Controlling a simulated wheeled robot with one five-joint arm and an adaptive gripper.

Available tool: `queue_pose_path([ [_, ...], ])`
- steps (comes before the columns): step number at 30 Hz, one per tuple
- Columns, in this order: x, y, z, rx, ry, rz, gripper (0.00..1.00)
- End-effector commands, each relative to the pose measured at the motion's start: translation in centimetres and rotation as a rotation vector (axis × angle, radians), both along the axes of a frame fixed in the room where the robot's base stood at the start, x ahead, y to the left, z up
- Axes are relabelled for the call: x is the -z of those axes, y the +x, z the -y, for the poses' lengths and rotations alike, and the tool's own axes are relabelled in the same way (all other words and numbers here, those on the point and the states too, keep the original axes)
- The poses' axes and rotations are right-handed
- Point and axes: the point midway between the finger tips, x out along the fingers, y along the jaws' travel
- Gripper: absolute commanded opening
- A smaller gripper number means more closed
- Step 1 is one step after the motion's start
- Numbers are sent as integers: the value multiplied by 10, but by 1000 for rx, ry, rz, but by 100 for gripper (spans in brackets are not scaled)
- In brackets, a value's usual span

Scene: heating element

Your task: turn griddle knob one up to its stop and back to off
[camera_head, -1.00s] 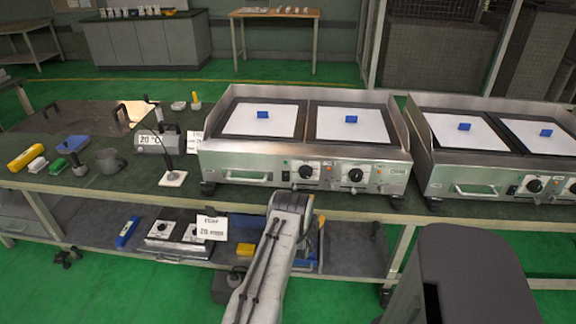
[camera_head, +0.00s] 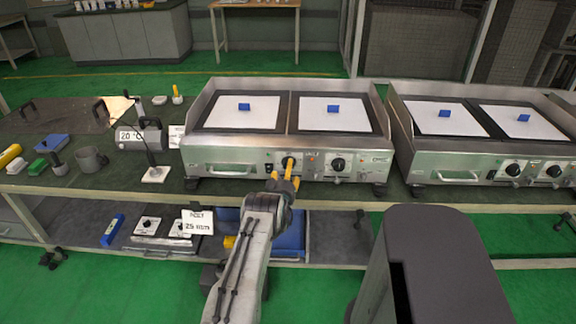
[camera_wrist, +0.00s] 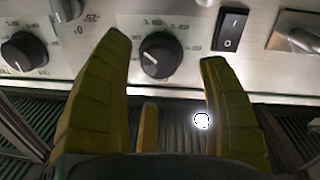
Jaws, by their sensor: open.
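The left griddle (camera_head: 235,157) has a steel front panel with two black round knobs. My gripper (camera_head: 285,181), with yellow fingers, is in front of its left knob (camera_head: 289,163). The right knob (camera_head: 338,164) is free of it. In the wrist view the open fingers of my gripper (camera_wrist: 163,60) point at the panel, with the black knob (camera_wrist: 160,55) showing between them, its scale around it. The picture does not show contact; the fingers look apart from the knob. A light mark lies on the knob's face, but its exact setting is unclear.
In the wrist view a black rocker switch (camera_wrist: 231,29) is right of the knob and another knob (camera_wrist: 23,52) is left. A second griddle (camera_head: 460,165) stands to the right.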

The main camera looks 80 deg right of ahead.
Motion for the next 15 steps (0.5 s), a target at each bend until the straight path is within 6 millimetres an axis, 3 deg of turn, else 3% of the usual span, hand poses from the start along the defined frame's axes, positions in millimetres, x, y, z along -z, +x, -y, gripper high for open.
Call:
queue_pose_path([
  [15,1,-1,33,1,0,-1,69],
])
